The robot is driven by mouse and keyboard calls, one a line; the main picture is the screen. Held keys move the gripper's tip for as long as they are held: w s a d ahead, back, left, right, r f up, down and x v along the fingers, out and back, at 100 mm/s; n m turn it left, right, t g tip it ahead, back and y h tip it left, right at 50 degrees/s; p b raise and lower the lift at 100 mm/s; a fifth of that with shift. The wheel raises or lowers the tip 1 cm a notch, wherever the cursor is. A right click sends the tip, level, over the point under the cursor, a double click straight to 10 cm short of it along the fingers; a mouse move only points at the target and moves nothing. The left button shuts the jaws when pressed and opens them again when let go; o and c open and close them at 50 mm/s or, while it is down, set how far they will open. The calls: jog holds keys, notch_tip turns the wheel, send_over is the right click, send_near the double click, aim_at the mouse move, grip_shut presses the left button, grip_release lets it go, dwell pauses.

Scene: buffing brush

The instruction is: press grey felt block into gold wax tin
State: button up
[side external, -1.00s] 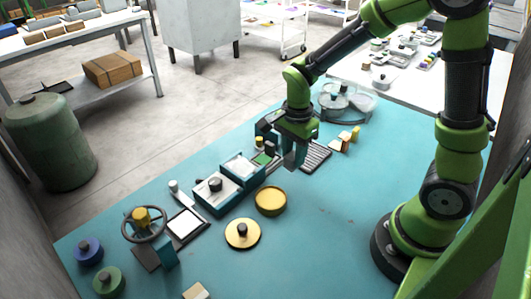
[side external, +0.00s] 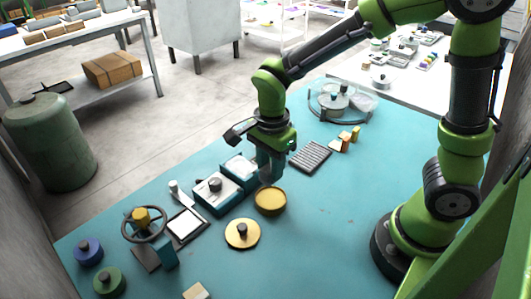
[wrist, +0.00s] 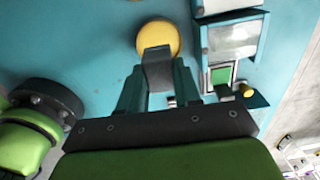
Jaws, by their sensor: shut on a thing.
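The gold wax tin (side external: 270,201) is a round, shallow tin standing open on the teal bench. It also shows in the wrist view (wrist: 157,34), just beyond my fingertips. My gripper (side external: 270,178) points down at the tin's back edge; I cannot tell whether anything touches the tin. In the wrist view my gripper (wrist: 158,84) is shut on the grey felt block (wrist: 158,70), which sits between the two teal fingers and overlaps the tin's near edge in that picture. In the side view the block is mostly hidden by the fingers.
A gold lid with a black knob (side external: 242,234) lies in front of the tin. Teal boxes (side external: 216,194) stand left of it. A ribbed dark tray (side external: 311,156) lies behind right. The bench right of the tin is clear.

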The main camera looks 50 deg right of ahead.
jog(key=shift+s+f, duration=0.1)
jog(key=shift+f, duration=0.5)
jog(key=shift+d+f, duration=0.1)
jog(key=shift+f, duration=2.35)
jog(key=shift+f, duration=0.55)
jog(key=shift+r, duration=3.55)
